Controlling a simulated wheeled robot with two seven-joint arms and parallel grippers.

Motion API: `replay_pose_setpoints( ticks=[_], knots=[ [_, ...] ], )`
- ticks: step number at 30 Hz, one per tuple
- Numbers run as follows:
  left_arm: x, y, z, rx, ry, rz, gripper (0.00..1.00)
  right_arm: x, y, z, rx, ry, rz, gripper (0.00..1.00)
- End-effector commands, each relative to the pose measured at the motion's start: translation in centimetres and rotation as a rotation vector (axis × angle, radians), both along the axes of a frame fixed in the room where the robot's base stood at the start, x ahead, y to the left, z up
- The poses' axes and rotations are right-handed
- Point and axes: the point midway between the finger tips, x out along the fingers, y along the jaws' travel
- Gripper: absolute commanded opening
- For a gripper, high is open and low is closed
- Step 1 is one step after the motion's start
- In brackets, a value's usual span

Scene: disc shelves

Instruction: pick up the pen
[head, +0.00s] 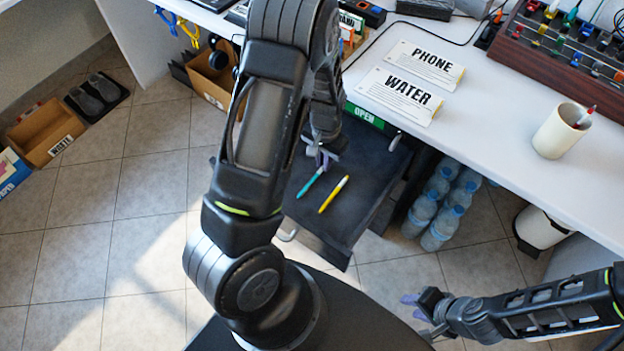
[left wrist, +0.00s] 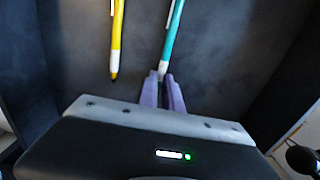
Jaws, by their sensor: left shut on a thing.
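A teal pen (head: 311,183) lies in an open dark drawer (head: 368,172) under the white desk. My left gripper (head: 321,162) is shut on the teal pen's white end, low over the drawer floor. In the left wrist view, the purple fingers (left wrist: 163,92) pinch the end of the teal pen (left wrist: 173,38). A yellow pen (head: 334,194) lies beside it, apart from the fingers; it also shows in the left wrist view (left wrist: 117,38). My right gripper (head: 414,306) is empty at the lower right, its fingers apart.
The white desk (head: 510,130) overhangs the drawer's back. On it are a WATER card (head: 398,97), a PHONE card (head: 425,65) and a white cup (head: 562,131). Water bottles (head: 437,205) stand on the floor right of the drawer. Drawer walls stand close on both sides.

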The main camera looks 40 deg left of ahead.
Motion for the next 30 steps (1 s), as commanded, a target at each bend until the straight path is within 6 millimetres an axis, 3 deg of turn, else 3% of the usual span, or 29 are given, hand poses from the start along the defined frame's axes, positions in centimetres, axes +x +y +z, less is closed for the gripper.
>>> replay_pose_setpoints(
  ticks=[17,23,30],
  knots=[
    [0.0,0.0,0.3,0.000,-0.001,0.000,0.00,0.0,0.0,0.1,0.000,0.000,0.000,0.34],
    [0.1,0.0,2.8,0.000,-0.003,-0.002,0.00,0.0,0.0,0.7,0.000,0.000,0.000,0.34],
    [0.1,-0.1,7.6,-0.001,-0.004,-0.001,0.00,0.0,0.0,1.6,0.000,0.000,0.000,0.34]
  ],
)
